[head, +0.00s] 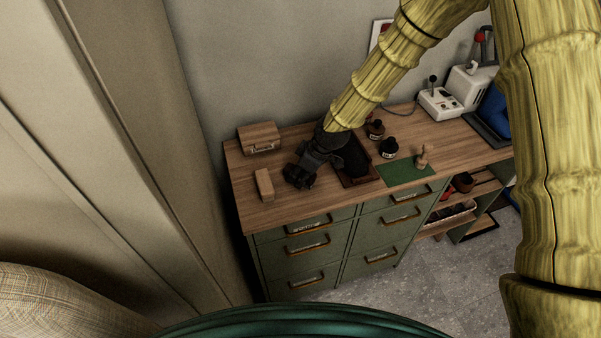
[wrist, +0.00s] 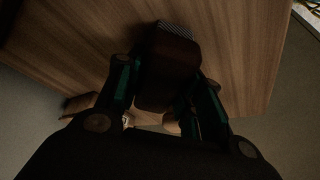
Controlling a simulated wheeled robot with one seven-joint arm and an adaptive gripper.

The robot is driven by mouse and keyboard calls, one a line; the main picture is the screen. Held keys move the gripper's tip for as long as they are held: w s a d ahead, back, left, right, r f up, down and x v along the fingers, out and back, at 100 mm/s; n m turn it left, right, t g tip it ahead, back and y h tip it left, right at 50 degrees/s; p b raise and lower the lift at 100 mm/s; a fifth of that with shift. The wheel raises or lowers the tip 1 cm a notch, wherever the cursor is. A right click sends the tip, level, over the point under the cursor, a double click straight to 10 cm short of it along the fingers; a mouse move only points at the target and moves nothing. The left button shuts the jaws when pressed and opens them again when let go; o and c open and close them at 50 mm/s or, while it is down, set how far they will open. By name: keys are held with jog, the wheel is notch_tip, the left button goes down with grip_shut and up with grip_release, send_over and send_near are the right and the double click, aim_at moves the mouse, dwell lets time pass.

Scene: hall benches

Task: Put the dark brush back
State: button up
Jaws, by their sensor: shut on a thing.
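The dark brush (wrist: 168,75) is a dark brown block with a pale striped strip, likely bristles, at its far end. In the wrist view my gripper (wrist: 165,100) is shut on it, with a finger on each side. In the head view my gripper (head: 300,175) is low over the left part of the wooden bench top, between a light wooden block and a dark brown tray (head: 360,181). The brush cannot be told apart from the dark fingers there. Whether it touches the top is unclear. My wrist partly covers the tray's surroundings.
A wooden box (head: 259,138) stands at the back left, and the light wooden block (head: 264,185) at the front left. Dark bottles (head: 388,148) stand right of the tray. A green mat (head: 400,175) with a small wooden piece (head: 422,158) lies further right. Drawers (head: 310,243) are below.

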jog(key=o, duration=0.9)
jog(key=shift+f, duration=0.1)
jog(key=b+v, duration=0.3)
jog(key=v, duration=0.9)
